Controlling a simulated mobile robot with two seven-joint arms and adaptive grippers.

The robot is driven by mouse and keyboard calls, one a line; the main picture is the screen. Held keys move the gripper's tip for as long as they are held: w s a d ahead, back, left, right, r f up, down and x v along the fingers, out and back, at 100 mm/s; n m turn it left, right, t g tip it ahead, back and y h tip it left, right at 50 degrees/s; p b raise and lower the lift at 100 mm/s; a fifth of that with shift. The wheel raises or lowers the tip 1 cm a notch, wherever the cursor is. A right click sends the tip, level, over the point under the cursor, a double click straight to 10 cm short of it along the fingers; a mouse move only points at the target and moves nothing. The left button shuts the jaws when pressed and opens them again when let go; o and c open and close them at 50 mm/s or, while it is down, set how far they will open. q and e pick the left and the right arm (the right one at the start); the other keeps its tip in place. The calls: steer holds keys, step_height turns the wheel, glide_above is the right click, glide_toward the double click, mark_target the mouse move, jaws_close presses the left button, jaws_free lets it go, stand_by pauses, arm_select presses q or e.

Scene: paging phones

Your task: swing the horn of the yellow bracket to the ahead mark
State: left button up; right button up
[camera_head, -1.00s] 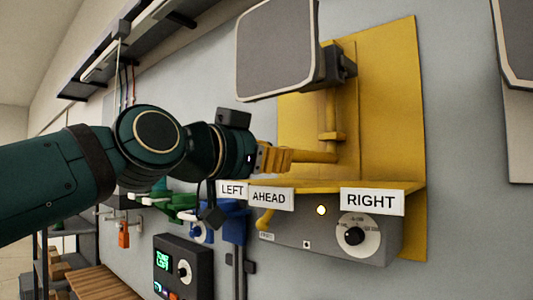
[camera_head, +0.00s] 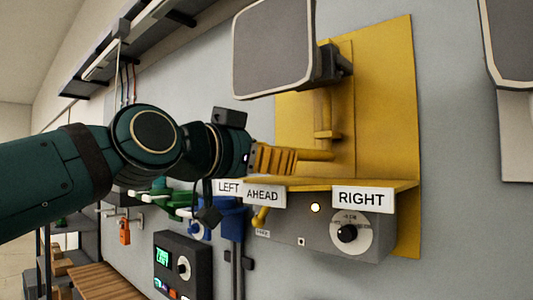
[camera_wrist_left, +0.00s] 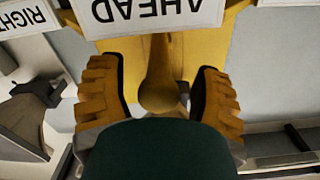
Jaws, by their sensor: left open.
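The yellow bracket (camera_head: 390,120) is fixed to the grey wall. Its horn (camera_head: 273,48), a grey square face with a pale rim, sits at the top and faces out and to the left. A yellow handle bar (camera_head: 318,155) runs left from the post below the horn, above the shelf with the LEFT, AHEAD (camera_head: 263,194) and RIGHT (camera_head: 361,199) signs. My left gripper (camera_head: 285,158) is at the bar's free end. In the left wrist view the bar (camera_wrist_left: 160,90) lies between the open fingers, with gaps at both sides, in line with the AHEAD sign. My right gripper is out of view.
A grey box with a dial (camera_head: 348,232) and lit lamp hangs under the shelf. Blue and green brackets and a dark panel (camera_head: 182,265) are at the lower left. Another horn (camera_head: 508,45) is at the right edge.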

arm_select(q)
steer(key=shift+s+a+r, duration=0.1)
steer(key=shift+s+a, duration=0.2)
steer(key=shift+s, duration=0.05)
steer(key=v, duration=1.1)
